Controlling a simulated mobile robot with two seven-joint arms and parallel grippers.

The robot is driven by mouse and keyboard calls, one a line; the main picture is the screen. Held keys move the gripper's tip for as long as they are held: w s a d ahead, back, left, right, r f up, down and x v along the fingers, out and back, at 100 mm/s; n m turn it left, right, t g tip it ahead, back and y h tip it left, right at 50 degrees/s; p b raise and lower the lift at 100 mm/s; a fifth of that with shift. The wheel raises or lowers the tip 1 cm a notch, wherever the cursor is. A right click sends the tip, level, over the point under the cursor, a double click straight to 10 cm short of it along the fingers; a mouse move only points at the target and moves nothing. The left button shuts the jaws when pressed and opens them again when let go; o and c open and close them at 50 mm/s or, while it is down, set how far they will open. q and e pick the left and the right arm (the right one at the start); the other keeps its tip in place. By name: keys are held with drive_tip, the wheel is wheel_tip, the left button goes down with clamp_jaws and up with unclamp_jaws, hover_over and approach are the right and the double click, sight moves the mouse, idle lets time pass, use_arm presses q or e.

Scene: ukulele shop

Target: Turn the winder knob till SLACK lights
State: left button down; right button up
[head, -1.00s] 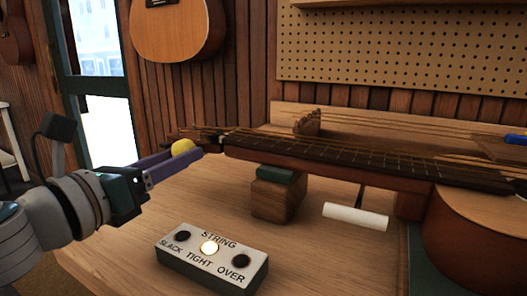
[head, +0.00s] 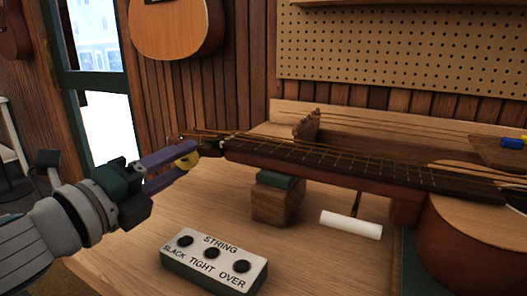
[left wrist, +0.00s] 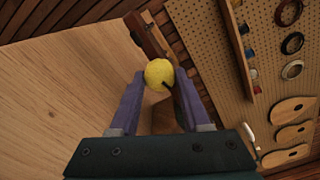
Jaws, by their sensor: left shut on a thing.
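The yellow winder knob (head: 187,160) sits at the headstock end of the stringed instrument (head: 330,165). It shows in the left wrist view (left wrist: 158,72) with a dark mark on its lower right. My left gripper (head: 182,158) is shut on the knob, one finger on each side; the fingers hide part of it in the head view. The STRING box (head: 200,277) stands on the bench in front. Its SLACK lamp (head: 186,241), TIGHT lamp (head: 212,253) and OVER lamp (head: 241,266) all look dark. My right gripper is not in view.
A wooden block with a green pad (head: 276,200) supports the neck. A white roller-like piece (head: 351,225) lies under the neck to the right. The wooden bench (head: 130,235) is bare around the box. A pegboard (head: 400,55) stands behind.

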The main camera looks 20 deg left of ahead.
use_arm(q)
drive_tip(key=n+p, duration=0.2)
drive_tip(key=n, duration=0.4)
drive_tip(key=shift+r, duration=0.15)
drive_tip(key=shift+n+p, duration=0.9)
drive_tip(key=shift+n, duration=1.6)
drive_tip(key=c, duration=0.7)
unclamp_jaws()
drive_tip(key=shift+o, duration=0.2)
drive_tip(key=shift+s, duration=0.1)
drive_tip(key=s, duration=0.9)
drive_tip(key=shift+s+a, duration=0.35)
drive_tip(key=shift+p, duration=0.35)
